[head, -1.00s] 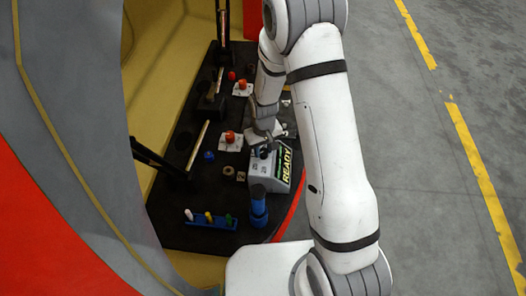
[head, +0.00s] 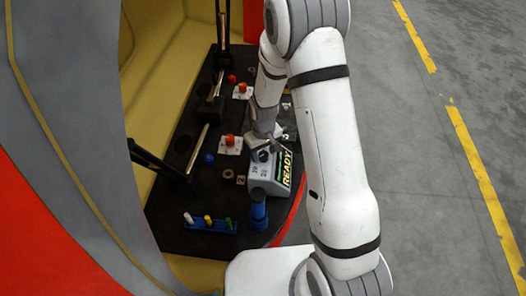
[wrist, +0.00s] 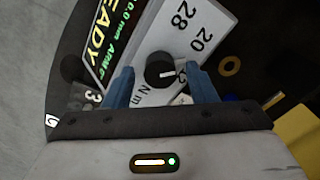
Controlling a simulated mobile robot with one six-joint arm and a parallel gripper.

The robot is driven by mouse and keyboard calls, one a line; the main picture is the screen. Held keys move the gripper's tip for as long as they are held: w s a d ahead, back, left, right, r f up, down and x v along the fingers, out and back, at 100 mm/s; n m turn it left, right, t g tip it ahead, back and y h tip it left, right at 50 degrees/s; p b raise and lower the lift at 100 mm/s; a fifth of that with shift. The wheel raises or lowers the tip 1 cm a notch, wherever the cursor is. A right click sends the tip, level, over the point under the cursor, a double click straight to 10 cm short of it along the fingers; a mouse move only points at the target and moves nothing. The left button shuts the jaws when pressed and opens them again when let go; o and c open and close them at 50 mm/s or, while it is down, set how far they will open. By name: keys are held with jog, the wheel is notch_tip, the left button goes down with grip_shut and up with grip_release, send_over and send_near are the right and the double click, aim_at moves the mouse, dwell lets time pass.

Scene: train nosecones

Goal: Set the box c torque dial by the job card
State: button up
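The torque box (head: 270,178) is a grey box with a sloped face and a lit READY strip (wrist: 97,45) in green and yellow. Its dial (wrist: 160,70) is a round black knob with a white pointer line, pointing right in the wrist view, roughly toward a mark partly hidden by a finger, perhaps 12. The marks 28, 20 and "N m" show on the white face. My gripper (wrist: 161,88) has its two blue fingers on either side of the knob with gaps, so it is open. It also shows over the box in the head view (head: 262,153). I cannot make out a job card or box letter.
A blue rack (head: 210,226) with white, yellow and green pegs and a blue cylinder (head: 258,213) stand near the box. White plates with red knobs (head: 230,140) lie beyond it. Black posts (head: 150,157) rise at the left of the dark table. The grey floor at right is clear.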

jog(key=shift+r+b, duration=0.4)
jog(key=shift+r, duration=3.5)
notch_tip(320, 180, up, 8)
jog(key=m, duration=0.1)
send_over(263, 154)
jog(key=s+d, duration=0.3)
jog(key=s+d+r+m+t, duration=0.1)
jog(key=s+d+r+m, duration=0.1)
jog(key=s+r, duration=0.4)
jog(key=s+d+r+m+t, duration=0.2)
jog(key=s+d+r, duration=0.3)
jog(key=s, duration=0.6)
jog(key=shift+d+r, duration=0.15)
jog(key=shift+r, duration=0.7)
